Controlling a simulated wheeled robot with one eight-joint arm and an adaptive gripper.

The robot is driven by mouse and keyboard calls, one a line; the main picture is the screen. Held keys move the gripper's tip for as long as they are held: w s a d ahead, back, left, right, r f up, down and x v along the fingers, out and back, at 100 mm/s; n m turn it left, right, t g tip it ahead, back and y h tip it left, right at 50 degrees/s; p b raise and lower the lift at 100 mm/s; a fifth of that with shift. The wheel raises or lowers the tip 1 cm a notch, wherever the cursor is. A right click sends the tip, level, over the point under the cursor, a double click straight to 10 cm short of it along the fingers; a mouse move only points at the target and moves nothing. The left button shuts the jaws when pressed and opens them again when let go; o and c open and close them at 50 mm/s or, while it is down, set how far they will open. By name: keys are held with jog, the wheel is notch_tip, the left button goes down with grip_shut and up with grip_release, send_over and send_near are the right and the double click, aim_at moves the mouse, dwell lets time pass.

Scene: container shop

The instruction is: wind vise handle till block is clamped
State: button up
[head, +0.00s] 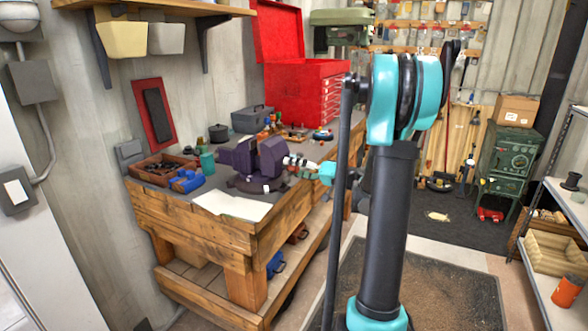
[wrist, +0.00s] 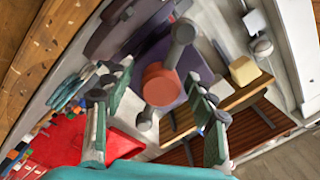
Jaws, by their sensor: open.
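The purple vise (head: 258,158) stands on the workbench in the head view; its purple body (wrist: 185,62) fills the upper middle of the wrist view. The round orange-red screw head (wrist: 161,86) faces the wrist camera. The grey vise handle (wrist: 182,33) runs through it at a slant, with a knob at the upper right and another end (wrist: 144,120) at the lower left. My gripper (wrist: 158,108) is open, its fingers on either side of the screw head and handle, holding nothing. In the head view my gripper (head: 292,162) is at the vise's right side. I cannot make out the block.
The wooden workbench (head: 190,218) carries a red tool chest (head: 300,95), a grey toolbox (head: 252,119), a bin of dark parts (head: 160,168), blue items (head: 187,181) and a white sheet (head: 231,206). A shelf (head: 170,6) hangs above. Floor to the right is partly clear.

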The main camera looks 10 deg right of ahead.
jog(key=c, duration=1.2)
jog(key=shift+o, duration=0.2)
jog(key=m, duration=0.4)
dwell(0.5)
jog(key=o, duration=1.2)
jog(key=shift+c, duration=0.2)
jog(key=v, duration=1.2)
jog(key=shift+a+f, duration=0.1)
